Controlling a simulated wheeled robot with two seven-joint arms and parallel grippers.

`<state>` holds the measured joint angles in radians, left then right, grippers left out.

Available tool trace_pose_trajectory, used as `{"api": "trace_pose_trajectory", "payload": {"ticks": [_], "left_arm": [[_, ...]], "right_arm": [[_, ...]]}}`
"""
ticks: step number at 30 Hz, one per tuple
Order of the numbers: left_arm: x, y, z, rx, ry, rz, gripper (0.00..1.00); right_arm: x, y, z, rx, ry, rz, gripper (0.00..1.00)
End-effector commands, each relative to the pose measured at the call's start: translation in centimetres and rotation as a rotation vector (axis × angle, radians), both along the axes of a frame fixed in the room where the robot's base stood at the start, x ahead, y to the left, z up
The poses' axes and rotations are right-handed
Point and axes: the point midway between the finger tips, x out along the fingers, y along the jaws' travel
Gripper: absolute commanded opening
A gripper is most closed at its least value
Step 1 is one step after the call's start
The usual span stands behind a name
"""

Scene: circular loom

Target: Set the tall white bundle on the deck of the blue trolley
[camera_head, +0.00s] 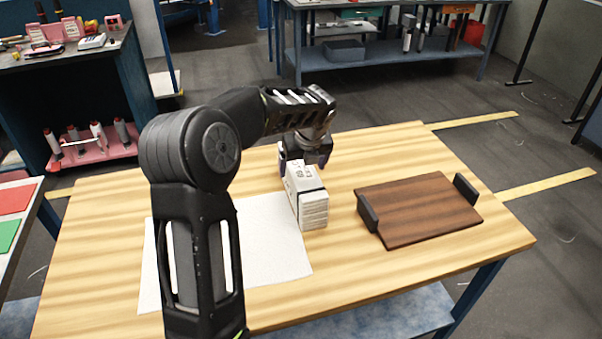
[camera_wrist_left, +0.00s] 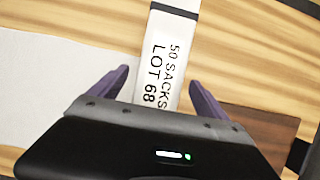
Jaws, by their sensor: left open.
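The tall white bundle (camera_head: 313,212) stands upright on the wooden table, by the right edge of a white sheet. It has a dark band around it. In the left wrist view the bundle (camera_wrist_left: 165,55) shows printing that reads "50 SACKS LOT 68". My left gripper (camera_head: 304,162) is at the bundle's far upper end. It is open, with one purple finger on each side of the bundle in the wrist view (camera_wrist_left: 160,80); whether they touch it I cannot tell. I cannot pick out a blue trolley for certain. My right gripper is not in view.
The white sheet (camera_head: 265,250) lies on the wooden table (camera_head: 400,150). A dark brown board with black end pieces (camera_head: 420,207) lies to the bundle's right. A bench with red and green panels (camera_head: 22,268) is at the left edge. Blue shelving (camera_head: 390,54) stands behind.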

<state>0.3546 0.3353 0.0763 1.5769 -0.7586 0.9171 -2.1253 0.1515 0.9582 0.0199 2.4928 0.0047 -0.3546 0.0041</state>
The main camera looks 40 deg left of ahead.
Motion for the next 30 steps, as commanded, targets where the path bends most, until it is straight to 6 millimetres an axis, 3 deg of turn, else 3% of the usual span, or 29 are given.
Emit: {"api": "trace_pose_trajectory", "payload": {"ticks": [6, 12, 30], "left_arm": [[-1.0, -1.5, 4.3, 0.000, -0.003, -0.002, 0.87], [-1.6, -2.3, 6.6, 0.000, 0.000, -0.001, 0.87], [-1.7, -2.4, 6.9, -0.001, 0.001, -0.001, 0.87]], "right_arm": [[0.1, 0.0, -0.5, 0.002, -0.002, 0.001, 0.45], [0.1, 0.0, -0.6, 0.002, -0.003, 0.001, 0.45], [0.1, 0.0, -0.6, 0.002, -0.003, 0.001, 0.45]]}}
